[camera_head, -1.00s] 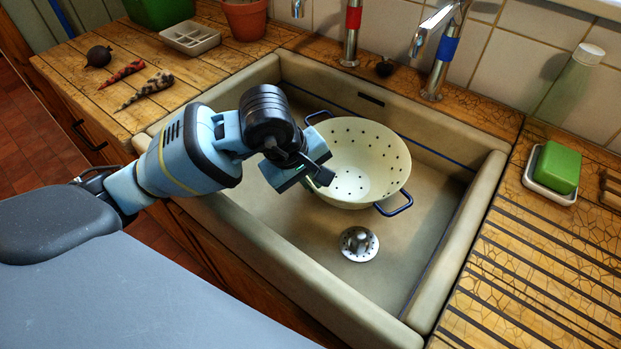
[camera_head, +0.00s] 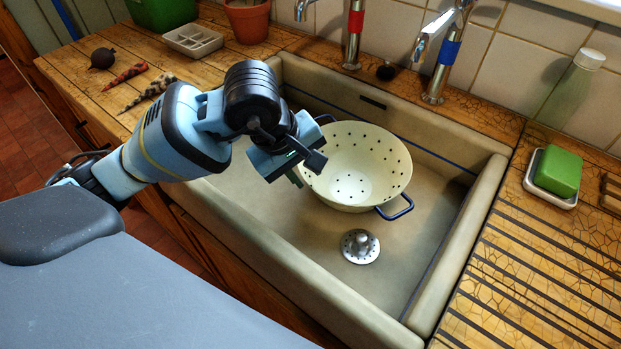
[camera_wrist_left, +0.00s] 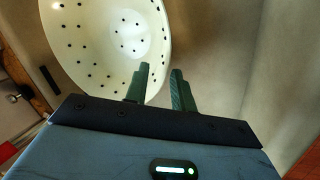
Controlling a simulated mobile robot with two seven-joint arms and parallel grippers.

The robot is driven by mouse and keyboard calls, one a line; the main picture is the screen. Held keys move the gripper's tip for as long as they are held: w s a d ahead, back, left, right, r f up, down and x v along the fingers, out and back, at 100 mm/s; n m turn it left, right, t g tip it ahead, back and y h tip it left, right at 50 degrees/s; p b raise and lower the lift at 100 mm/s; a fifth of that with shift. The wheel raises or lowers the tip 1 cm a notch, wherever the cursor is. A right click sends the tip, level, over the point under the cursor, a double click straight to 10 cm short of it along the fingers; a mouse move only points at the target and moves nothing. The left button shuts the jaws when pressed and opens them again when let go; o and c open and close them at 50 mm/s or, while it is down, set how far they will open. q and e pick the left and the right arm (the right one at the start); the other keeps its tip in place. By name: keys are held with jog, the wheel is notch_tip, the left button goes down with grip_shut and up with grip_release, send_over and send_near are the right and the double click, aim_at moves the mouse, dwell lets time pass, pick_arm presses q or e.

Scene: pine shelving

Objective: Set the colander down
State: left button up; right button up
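The cream colander (camera_head: 358,165), with dark holes and blue loop handles, sits in the sink (camera_head: 440,240) with its mouth facing up. Its far-left handle is partly hidden behind my arm. My left gripper (camera_head: 295,180) is at the colander's left rim. In the left wrist view, its two green fingers (camera_wrist_left: 160,90) stand apart with a gap between them. The colander (camera_wrist_left: 105,45) lies beyond them there, its rim passing behind the left finger. I cannot tell whether a finger touches it. My right gripper is not in view.
A metal strainer plug (camera_head: 360,246) lies on the sink floor in front of the colander. Two taps (camera_head: 438,85) stand behind the sink. A green sponge (camera_head: 558,171) on a dish is at the right. The front sink floor is mostly clear.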

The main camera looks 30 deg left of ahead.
pick_arm(q)
jog(key=v, duration=0.7)
jog(key=shift+s, duration=0.1)
